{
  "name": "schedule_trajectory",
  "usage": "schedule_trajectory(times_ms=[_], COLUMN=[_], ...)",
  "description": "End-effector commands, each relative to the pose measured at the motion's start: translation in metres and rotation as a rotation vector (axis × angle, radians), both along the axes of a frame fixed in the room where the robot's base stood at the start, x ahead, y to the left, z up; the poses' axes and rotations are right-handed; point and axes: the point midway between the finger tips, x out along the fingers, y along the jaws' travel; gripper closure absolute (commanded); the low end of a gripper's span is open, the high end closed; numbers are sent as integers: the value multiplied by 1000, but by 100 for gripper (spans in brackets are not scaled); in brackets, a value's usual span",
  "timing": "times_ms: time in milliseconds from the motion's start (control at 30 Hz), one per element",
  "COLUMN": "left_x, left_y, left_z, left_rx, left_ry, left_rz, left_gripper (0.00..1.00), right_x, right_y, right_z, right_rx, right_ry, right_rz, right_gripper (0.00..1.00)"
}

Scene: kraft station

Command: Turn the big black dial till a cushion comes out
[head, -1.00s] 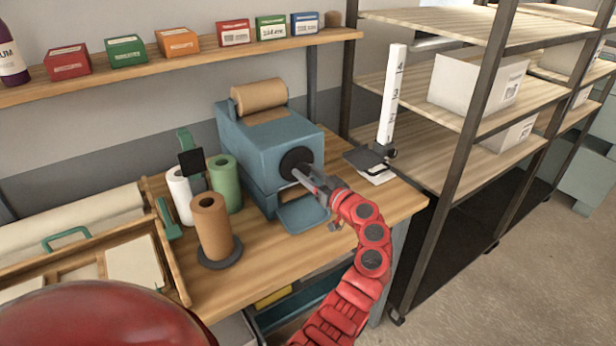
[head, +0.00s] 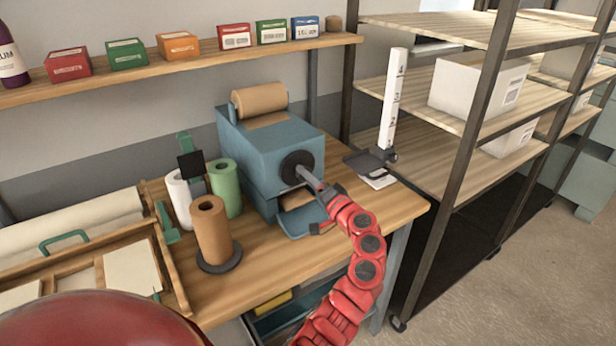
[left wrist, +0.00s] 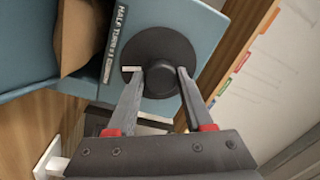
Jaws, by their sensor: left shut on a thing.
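The big black dial (head: 293,166) is on the front of a blue machine (head: 270,140). It also shows in the left wrist view (left wrist: 152,50), with a small white mark near its rim. My left gripper (head: 304,174) is at the dial, its fingers on either side of the central knob (left wrist: 160,78), shut on it. Brown paper (head: 296,199) shows in the opening below the dial, above a blue tray (head: 302,220). No separate cushion is visible. My right gripper is not in view.
A brown paper roll (head: 259,98) lies on top of the machine. Brown (head: 210,230), green (head: 226,187) and white (head: 180,198) rolls stand to its left. An upright scale (head: 393,105) and a shelf rack (head: 455,130) are to the right.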

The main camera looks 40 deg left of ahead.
Motion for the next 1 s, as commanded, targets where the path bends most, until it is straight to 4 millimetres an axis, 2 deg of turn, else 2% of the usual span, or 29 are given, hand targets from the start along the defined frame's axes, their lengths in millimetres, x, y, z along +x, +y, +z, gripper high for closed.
schedule_trajectory(times_ms=[500,1000], left_x=[-1,-2], left_y=[-1,1], left_z=[3,0], left_rx=[174,252], left_ry=[420,611], left_rz=[-3,0], left_gripper=[100,100], right_x=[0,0], right_y=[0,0], right_z=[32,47], right_rx=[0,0], right_ry=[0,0], right_rz=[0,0], right_gripper=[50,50])
